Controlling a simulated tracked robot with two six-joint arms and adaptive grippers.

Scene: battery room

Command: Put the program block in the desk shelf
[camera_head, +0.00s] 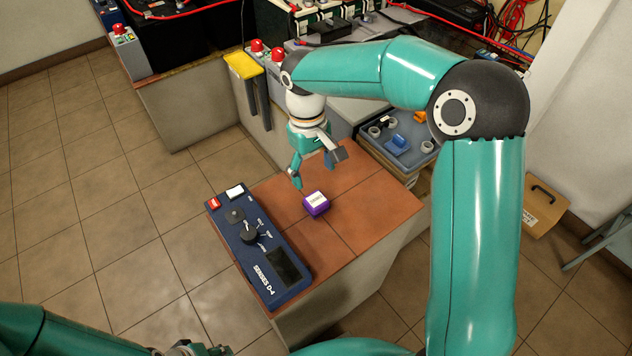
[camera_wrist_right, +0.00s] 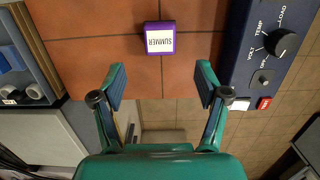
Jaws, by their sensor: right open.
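The program block is likely the small purple block with a white label (camera_head: 316,204), standing on the tiled desk top (camera_head: 370,205). In the right wrist view the block (camera_wrist_right: 159,38) reads "SUMMER" and lies ahead of the fingertips, between their lines. My right gripper (camera_head: 315,170) is open and empty, above and behind the block, not touching it. Its two fingers show apart in the wrist view (camera_wrist_right: 160,78). My left gripper (camera_head: 190,349) is only partly in view at the bottom edge. I cannot tell which surface is the desk shelf.
A blue tester with knobs (camera_head: 258,245) lies along the desk's left edge. A grey tray-like surface (camera_head: 412,158) with blue and orange parts adjoins the desk's far right. The desk's right part is clear.

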